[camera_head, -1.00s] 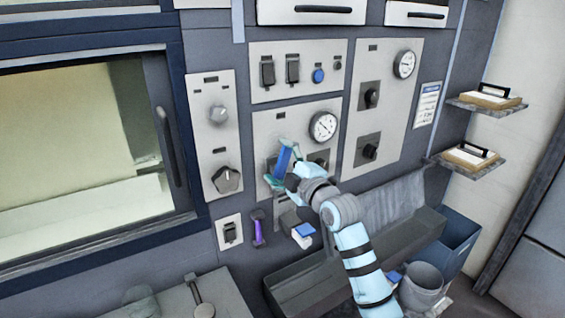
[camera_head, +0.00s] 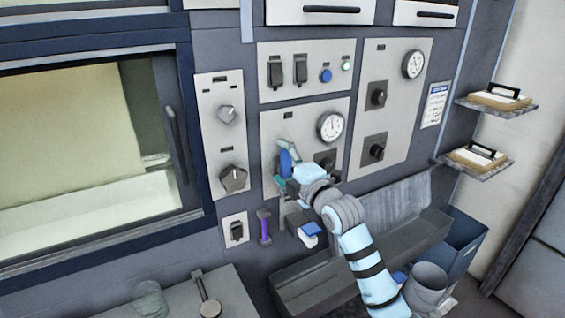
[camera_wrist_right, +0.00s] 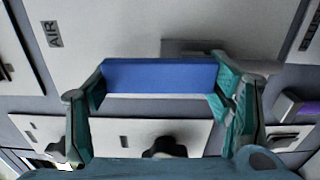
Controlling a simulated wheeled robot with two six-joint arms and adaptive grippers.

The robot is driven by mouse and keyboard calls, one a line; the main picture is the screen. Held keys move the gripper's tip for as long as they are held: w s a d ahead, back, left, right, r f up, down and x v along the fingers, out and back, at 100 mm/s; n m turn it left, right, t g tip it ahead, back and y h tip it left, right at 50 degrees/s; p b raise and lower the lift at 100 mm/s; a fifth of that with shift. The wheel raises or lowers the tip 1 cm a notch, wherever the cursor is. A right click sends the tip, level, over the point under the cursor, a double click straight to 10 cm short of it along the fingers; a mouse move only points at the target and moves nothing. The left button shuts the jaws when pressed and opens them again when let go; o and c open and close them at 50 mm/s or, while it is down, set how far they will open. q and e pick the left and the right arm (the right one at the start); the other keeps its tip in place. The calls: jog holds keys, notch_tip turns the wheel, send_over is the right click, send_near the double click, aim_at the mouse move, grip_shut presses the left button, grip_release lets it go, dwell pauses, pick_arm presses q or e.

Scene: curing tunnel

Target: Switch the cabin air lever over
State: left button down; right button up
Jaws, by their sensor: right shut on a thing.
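The cabin air lever has a blue handle (camera_head: 285,163) on the light grey panel with a round gauge (camera_head: 330,126). It also shows in the right wrist view as a wide blue bar (camera_wrist_right: 160,76). My right gripper (camera_wrist_right: 158,88) is shut on it, with a teal finger at each end of the bar. In the head view the right gripper (camera_head: 284,166) partly covers the lever and its mount. An AIR label (camera_wrist_right: 54,34) shows on the panel in the wrist view. My left gripper is not in view.
Rotary knobs (camera_head: 233,178) are on the panel to the left, near a large window (camera_head: 80,150). A purple handle (camera_head: 264,227) hangs below the lever. Black switches (camera_head: 275,74), a blue button (camera_head: 326,75) and a pale green lamp (camera_head: 346,66) sit above. A trough (camera_head: 310,287) lies below.

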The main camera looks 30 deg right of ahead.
jog(key=o, duration=1.7)
jog(key=shift+s, duration=0.1)
jog(key=s, duration=1.2)
jog(key=shift+d, duration=0.3)
jog(key=shift+w, duration=0.1)
